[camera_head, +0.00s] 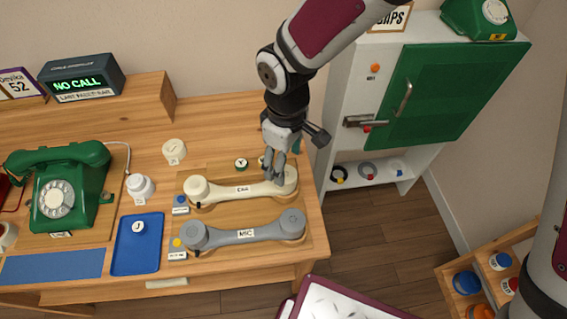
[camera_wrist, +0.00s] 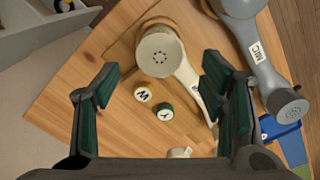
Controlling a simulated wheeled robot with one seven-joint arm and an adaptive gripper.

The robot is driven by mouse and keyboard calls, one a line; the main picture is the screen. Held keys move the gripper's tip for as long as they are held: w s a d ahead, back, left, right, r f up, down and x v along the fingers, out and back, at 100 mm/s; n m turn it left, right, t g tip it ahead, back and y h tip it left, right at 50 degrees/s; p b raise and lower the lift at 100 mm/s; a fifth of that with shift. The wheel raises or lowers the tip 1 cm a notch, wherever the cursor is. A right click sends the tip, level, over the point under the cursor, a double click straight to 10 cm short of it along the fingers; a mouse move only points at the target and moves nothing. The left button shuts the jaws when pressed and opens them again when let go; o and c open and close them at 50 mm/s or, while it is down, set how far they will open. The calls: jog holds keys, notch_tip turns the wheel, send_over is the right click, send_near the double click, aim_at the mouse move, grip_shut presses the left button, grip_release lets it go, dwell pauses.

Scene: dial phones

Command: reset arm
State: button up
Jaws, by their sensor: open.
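My gripper (camera_head: 274,168) points down above the right end of the cream handset (camera_head: 240,190), at the right side of the wooden desk. In the wrist view my gripper (camera_wrist: 158,85) is open, its dark green finger pads wide apart. Nothing is between the pads. The cream handset (camera_wrist: 162,58) lies beyond the fingertips, with part of it hidden behind the right finger. I cannot tell whether a fingertip touches it in the head view. My arm reaches down from the top of the picture.
A grey handset (camera_head: 245,233) lies in front of the cream one. A green dial phone (camera_head: 62,190) and a blue tray (camera_head: 125,258) stand left. Small round caps (camera_wrist: 143,95) lie near the handset. A white cabinet with a green door (camera_head: 440,90) stands right of the desk.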

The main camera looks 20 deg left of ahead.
notch_tip(320, 180, up, 2)
jog(key=shift+r+p, duration=0.1)
jog(key=shift+p, duration=0.4)
